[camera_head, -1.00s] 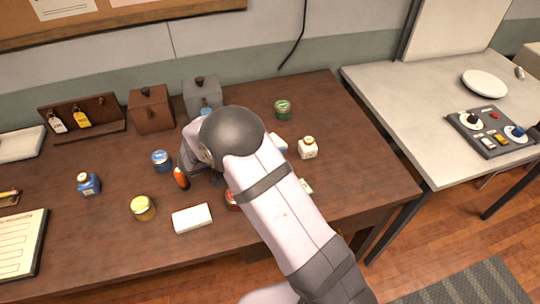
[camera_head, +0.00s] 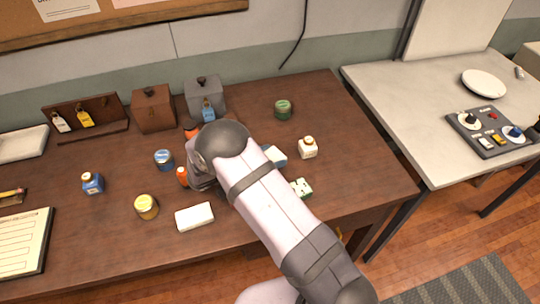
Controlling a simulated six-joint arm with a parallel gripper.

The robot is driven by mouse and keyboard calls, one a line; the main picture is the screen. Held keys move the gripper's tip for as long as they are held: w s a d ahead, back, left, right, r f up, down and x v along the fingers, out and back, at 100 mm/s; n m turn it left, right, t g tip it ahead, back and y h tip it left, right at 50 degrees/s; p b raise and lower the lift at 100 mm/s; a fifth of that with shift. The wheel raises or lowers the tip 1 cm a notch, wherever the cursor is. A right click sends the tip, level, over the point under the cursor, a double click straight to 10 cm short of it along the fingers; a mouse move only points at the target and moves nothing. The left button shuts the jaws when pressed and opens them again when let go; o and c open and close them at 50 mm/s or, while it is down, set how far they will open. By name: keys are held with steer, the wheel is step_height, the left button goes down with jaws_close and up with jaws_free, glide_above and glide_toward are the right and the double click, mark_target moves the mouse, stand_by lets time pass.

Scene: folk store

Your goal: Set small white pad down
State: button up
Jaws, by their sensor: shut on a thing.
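My gripper (camera_head: 203,178) is low over the middle of the brown table, mostly hidden behind my own wrist. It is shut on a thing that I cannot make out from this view. A white rectangular block (camera_head: 194,217), which looks like a pad, lies flat on the table just in front of my gripper and apart from it. I cannot tell whether a second, smaller pad is between the jaws.
An orange bottle (camera_head: 182,176), a blue jar (camera_head: 164,160) and a yellow jar (camera_head: 146,207) stand left of my gripper. A white bottle (camera_head: 308,148), a green jar (camera_head: 283,109) and a green-white block (camera_head: 301,188) are to the right. The table's right end (camera_head: 360,170) is clear.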

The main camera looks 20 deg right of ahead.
steer(key=shift+f+b, duration=0.2)
steer(key=shift+b, duration=0.15)
steer(key=o, duration=1.1)
steer(key=shift+r, duration=0.15)
steer(key=shift+r+p, duration=0.1)
steer(key=shift+p, duration=0.3)
steer(key=shift+a+b, duration=0.3)
steer(key=shift+b, duration=0.15)
steer(key=shift+b+v, duration=0.9)
steer(key=shift+v, duration=0.1)
step_height(320, 180, up, 6)
steer(key=shift+s+a+f+b, duration=0.15)
steer(key=shift+f+b, duration=0.1)
steer(key=shift+b, duration=0.6)
steer(key=shift+r, duration=0.9)
